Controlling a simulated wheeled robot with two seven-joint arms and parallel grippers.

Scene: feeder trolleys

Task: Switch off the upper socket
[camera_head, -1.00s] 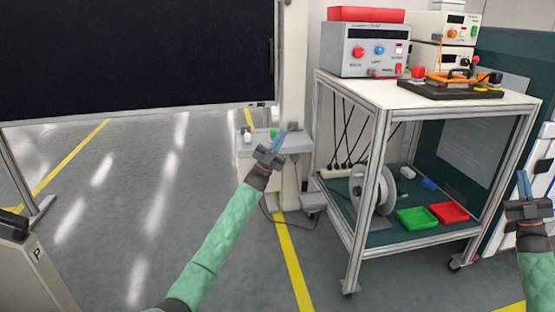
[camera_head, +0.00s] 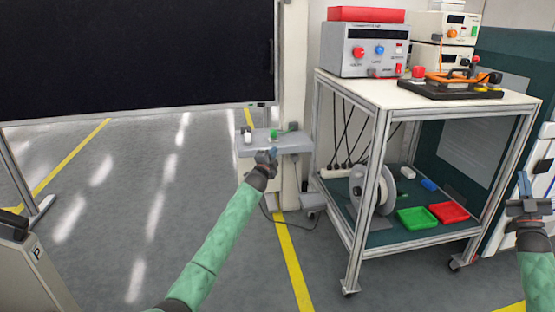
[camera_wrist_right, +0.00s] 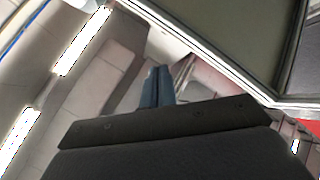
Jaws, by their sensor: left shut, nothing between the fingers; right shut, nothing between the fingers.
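I cannot make out the upper socket or its switch for certain in either view. A pale column (camera_head: 293,60) stands at the centre of the head view, with a grey shelf (camera_head: 295,145) low in front of it. My left gripper (camera_head: 272,154) is shut and empty, and overlaps the shelf's front edge in the picture. I cannot tell whether it touches. It hides part of what is behind it. My right gripper (camera_head: 522,183) is shut and empty at the right edge, beside the trolley. Its closed blue fingers also show in the right wrist view (camera_wrist_right: 157,86).
A framed trolley (camera_head: 381,150) stands right of the shelf, with a power supply (camera_head: 345,45) on top. A reel (camera_head: 360,190), a green tray (camera_head: 417,217) and a red tray (camera_head: 449,212) are on its lower deck. A large dark screen (camera_head: 130,55) is at left. Open floor lies below it.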

